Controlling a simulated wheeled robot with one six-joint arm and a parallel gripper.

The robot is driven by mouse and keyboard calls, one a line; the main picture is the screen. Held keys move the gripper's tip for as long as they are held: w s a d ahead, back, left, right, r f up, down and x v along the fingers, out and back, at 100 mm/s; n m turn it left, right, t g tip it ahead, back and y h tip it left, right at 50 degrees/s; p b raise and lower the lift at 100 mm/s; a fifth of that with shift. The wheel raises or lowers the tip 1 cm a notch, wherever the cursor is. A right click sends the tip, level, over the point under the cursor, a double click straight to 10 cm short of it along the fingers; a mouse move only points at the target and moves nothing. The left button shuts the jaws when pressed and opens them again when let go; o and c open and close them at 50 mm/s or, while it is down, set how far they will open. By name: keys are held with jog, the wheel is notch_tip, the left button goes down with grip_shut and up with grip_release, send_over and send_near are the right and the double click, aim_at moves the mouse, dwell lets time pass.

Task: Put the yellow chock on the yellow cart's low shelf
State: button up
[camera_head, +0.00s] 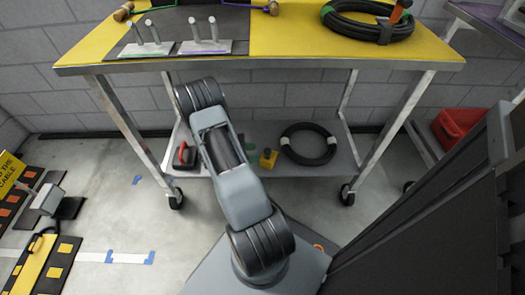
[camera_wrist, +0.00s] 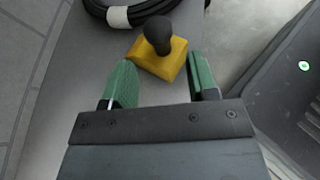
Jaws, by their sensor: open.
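The yellow chock (camera_head: 267,158), a small block with a black knob, sits on the grey low shelf (camera_head: 341,165) of the yellow-topped cart, left of a black coil. In the wrist view the chock (camera_wrist: 165,58) rests on the grey surface just past my gripper's green fingertips (camera_wrist: 159,66). The fingers are apart and empty. One is left of the chock's near part and one right, and I cannot tell whether either touches it. In the head view my gripper is mostly hidden behind my arm.
A black coil (camera_head: 288,145) with white bands lies right of the chock. A red-and-black object (camera_head: 184,157) is at the shelf's left. The yellow cart top (camera_head: 290,40) overhangs the shelf, and metal legs stand at the sides. A red bin (camera_head: 458,129) is farther right.

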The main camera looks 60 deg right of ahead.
jog(key=w+a+r+m+t+y+p, duration=0.1)
jog(key=w+a+r+m+t+y, duration=0.15)
jog(key=a+r, duration=0.45)
jog(key=w+a+r+m+t+y, duration=0.1)
jog(key=w+a+r+m+y, duration=0.15)
jog(key=a+r, duration=0.5)
jog(key=s+a+r+m+t+y, duration=0.2)
jog(key=a+r+t, duration=0.2)
jog(key=a, duration=0.4)
jog(key=s+a+r+m+t+y, duration=0.2)
jog(key=s+a+r+t+y, duration=0.1)
jog(key=a+r, duration=0.3)
jog(key=shift+s+a+r+m+t, duration=0.35)
jog(key=shift+a+t, duration=0.2)
jog(key=shift+a, duration=0.6)
jog(key=shift+r, duration=0.1)
